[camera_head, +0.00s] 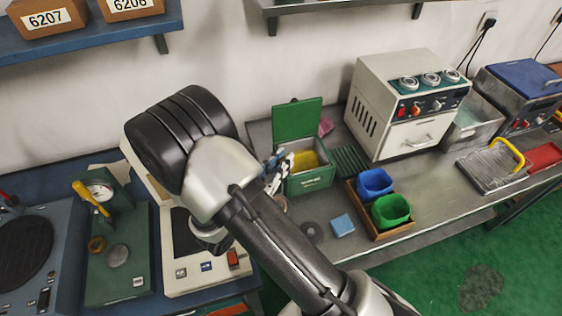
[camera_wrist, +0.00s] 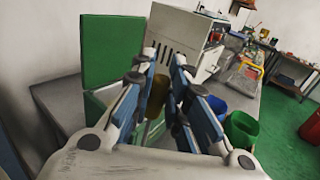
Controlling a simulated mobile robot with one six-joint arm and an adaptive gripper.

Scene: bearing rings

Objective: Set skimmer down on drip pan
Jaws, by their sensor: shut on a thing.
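My gripper (camera_head: 280,166) is at the near left side of an open green box (camera_head: 311,181), with its fingers by the rim. The box's lid stands up, and yellow shows inside. In the wrist view my gripper (camera_wrist: 163,62) points over the box, with a yellow-brown patch between its fingers. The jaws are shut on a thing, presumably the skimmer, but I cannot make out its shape. A dark green ribbed tray (camera_head: 350,161), which looks like the drip pan, lies between the box and the cream machine. It looks empty; the wrist view hides it behind the fingers.
A wooden tray (camera_head: 371,219) with a blue cup (camera_head: 374,184) and a green cup (camera_head: 391,211) stands right of the box. A blue block (camera_head: 342,225) lies in front. The cream machine (camera_head: 400,105) bounds the ribbed tray on the right. A yellow-handled basket (camera_head: 493,167) is farther right.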

